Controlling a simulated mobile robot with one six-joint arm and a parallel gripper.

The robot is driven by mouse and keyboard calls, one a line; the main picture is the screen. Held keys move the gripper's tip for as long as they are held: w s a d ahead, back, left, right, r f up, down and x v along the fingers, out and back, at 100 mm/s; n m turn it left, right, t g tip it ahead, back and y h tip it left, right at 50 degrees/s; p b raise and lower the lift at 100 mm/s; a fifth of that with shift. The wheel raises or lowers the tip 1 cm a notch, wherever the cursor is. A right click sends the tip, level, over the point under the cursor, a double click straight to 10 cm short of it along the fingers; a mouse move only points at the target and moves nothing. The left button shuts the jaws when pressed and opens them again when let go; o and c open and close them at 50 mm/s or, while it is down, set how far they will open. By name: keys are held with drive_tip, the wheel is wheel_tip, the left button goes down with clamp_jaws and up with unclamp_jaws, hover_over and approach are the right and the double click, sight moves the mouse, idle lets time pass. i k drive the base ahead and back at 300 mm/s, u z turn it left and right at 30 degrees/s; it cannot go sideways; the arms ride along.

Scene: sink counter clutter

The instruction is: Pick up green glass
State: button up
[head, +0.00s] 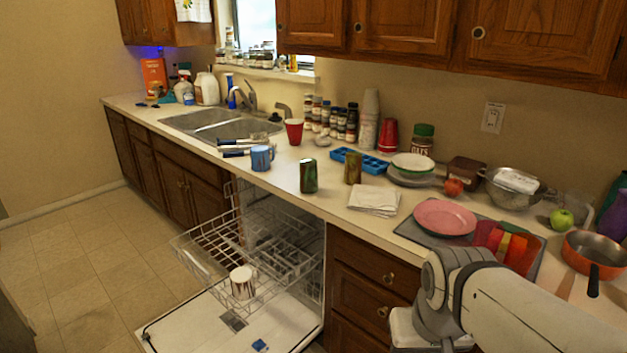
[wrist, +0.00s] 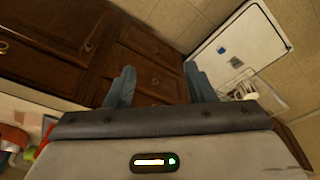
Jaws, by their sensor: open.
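A dark green glass (head: 308,176) stands upright on the counter near its front edge, above the open dishwasher, in the head view. An olive-brown glass (head: 352,168) stands just behind it to the right. My gripper (wrist: 160,80) is open and empty in the wrist view, with its two grey-blue fingers apart. It faces wooden drawers and the floor, and no glass shows there. In the head view my arm is at the lower right, well away from the green glass, and my fingertips cannot be made out.
A blue mug (head: 262,158) and a red cup (head: 294,131) stand left of the green glass. A white cloth (head: 374,200) and a blue ice tray (head: 360,161) lie to its right. The dishwasher rack (head: 250,250) is pulled out below. Pink plate (head: 445,217) sits farther right.

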sight(308, 180)
drive_tip(key=z, duration=0.05)
drive_tip(key=k, duration=0.8)
drive_tip(key=u, duration=0.5)
drive_tip(key=i, duration=2)
drive_tip(key=u, duration=0.1)
